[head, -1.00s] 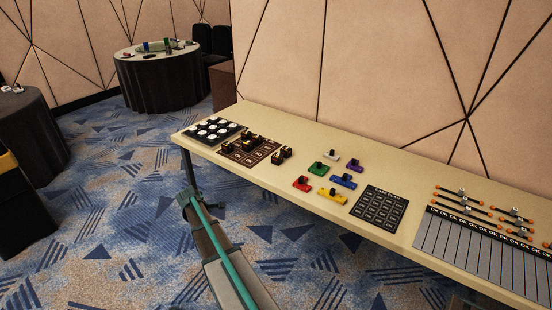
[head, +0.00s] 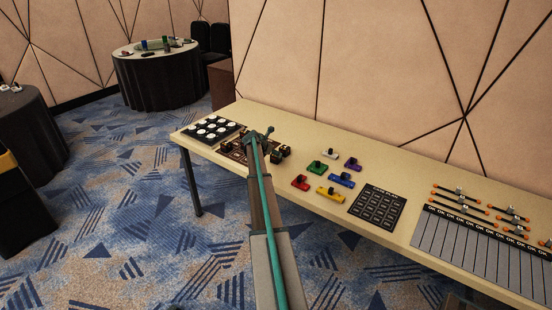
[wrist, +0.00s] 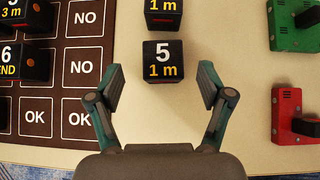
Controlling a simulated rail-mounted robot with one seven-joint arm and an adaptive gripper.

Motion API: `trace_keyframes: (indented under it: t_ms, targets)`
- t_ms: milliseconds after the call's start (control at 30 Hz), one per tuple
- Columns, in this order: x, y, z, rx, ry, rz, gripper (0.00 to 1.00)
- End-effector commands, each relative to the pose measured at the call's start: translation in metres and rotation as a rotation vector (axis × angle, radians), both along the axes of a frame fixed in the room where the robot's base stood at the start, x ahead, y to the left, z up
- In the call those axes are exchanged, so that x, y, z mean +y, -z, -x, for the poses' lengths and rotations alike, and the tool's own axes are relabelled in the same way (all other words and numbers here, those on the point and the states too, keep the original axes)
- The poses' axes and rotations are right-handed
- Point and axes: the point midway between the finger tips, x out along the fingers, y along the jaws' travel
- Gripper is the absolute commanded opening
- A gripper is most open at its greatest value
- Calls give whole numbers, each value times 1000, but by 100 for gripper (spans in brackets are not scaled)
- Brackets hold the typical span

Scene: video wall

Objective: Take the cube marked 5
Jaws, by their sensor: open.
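The cube marked 5 (wrist: 163,62) is black, with a white 5 and a yellow "1 m" on its top. It stands on the cream table just right of the brown board in the wrist view. My gripper (wrist: 157,88) is open, with one finger on each side and a little short of the cube, which lies centred beyond the fingertips. I cannot tell the height gap. In the head view my gripper (head: 258,136) is over the board area, and my arm hides part of the board.
Another black cube (wrist: 164,12) stands just behind the cube marked 5. The brown board (wrist: 82,50) with NO and OK squares and black cubes is on the left. A green block (wrist: 297,27) and a red block (wrist: 288,115) are on the right. Bare table lies between.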

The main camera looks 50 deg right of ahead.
Motion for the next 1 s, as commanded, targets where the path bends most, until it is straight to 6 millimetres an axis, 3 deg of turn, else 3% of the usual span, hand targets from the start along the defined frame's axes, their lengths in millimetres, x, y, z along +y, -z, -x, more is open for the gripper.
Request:
trace_keyframes:
  t_ms: [367,600,867,1000]
  targets:
    - [-23,19,0,0,1,-1,79]
    - [-46,41,-1,-1,0,0,79]
    - [-47,47,0,-2,1,0,79]
    - [-47,47,0,-2,1,0,59]
